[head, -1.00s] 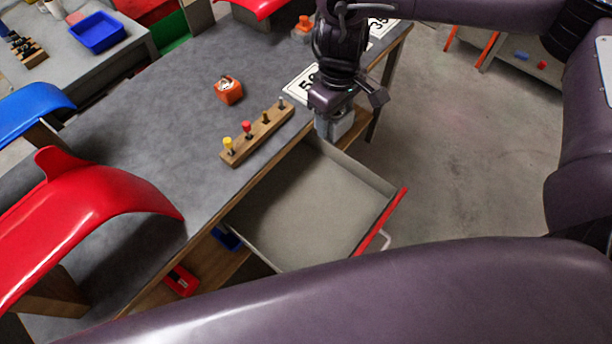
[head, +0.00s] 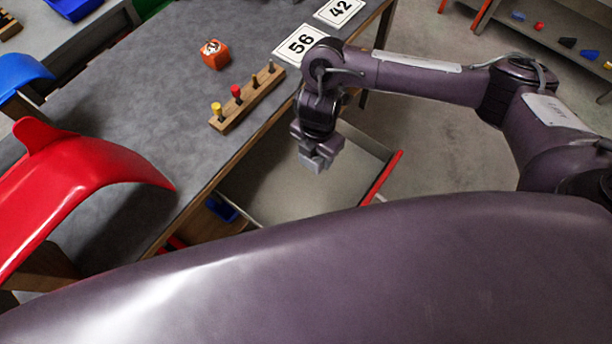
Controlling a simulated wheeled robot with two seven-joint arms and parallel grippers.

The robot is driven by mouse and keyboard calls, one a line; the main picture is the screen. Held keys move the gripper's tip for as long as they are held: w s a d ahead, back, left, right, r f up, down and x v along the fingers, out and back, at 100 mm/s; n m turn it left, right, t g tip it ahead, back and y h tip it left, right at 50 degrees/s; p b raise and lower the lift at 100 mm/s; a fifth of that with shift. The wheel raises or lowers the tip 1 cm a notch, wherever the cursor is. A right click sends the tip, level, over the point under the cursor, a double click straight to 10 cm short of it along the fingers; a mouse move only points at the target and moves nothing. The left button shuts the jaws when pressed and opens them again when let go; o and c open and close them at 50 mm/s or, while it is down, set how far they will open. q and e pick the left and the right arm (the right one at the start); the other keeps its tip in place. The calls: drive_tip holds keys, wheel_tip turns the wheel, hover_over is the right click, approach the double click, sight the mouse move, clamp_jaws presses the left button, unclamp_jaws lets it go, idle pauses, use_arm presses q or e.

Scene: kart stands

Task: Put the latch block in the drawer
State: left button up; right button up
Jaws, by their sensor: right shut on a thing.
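The drawer (head: 285,190) is pulled out from under the grey workbench. It has a pale, bare inside and a red front edge at its right, and my large arm link in the foreground hides its near part. My right gripper (head: 317,150) points down over the drawer, in front of the bench edge. It is shut on a small grey block, the latch block (head: 318,162), which is largely covered by the jaws. The block appears held above the drawer floor. My left gripper is not in view.
On the workbench (head: 150,90) are a wooden strip with coloured pegs (head: 245,100), an orange cube (head: 215,55) and number cards (head: 300,45). A red curved fender (head: 80,175) stands at left. A blue bin (head: 222,208) sits under the bench.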

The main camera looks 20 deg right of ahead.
drive_tip(key=b, duration=0.6)
hover_over(314, 185)
wheel_tip(314, 185, down, 13)
drive_tip(key=shift+r, duration=0.15)
drive_tip(key=shift+f+b, duration=1.5)
drive_tip(key=shift+f, duration=0.55)
drive_tip(key=shift+f, duration=0.2)
drive_tip(key=o, duration=1.1)
drive_tip(key=shift+r, duration=0.1)
